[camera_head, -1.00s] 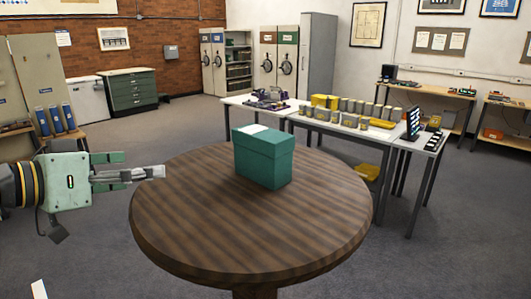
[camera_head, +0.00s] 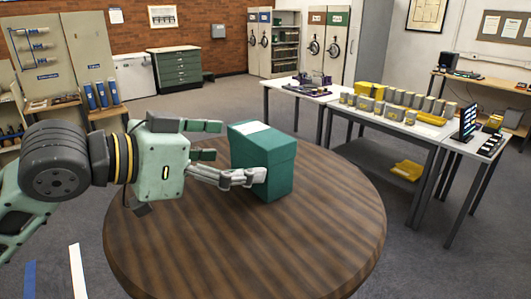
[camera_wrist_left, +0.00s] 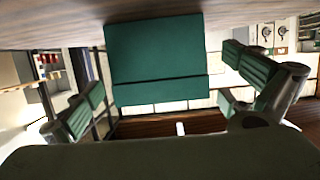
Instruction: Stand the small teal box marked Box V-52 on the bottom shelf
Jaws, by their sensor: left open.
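The teal box (camera_head: 268,163) stands upright on the round wooden table, with a white label on its top. No lettering on it can be read. My left gripper (camera_head: 236,158) is open at the box's left side, and its near finger overlaps the box's front in the head view. In the left wrist view the box (camera_wrist_left: 155,55) fills the space ahead between the spread fingers (camera_wrist_left: 170,90), with gaps on both sides. My right gripper is out of view. The shelf cabinet (camera_head: 285,47) at the back has several shelves; I cannot tell if its bottom shelf is the one named.
The round table (camera_head: 250,250) is otherwise clear. A white table (camera_head: 380,127) with grey and yellow boxes stands behind it to the right. A green drawer cabinet (camera_head: 175,70) stands at the back left. Grey floor lies open between them.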

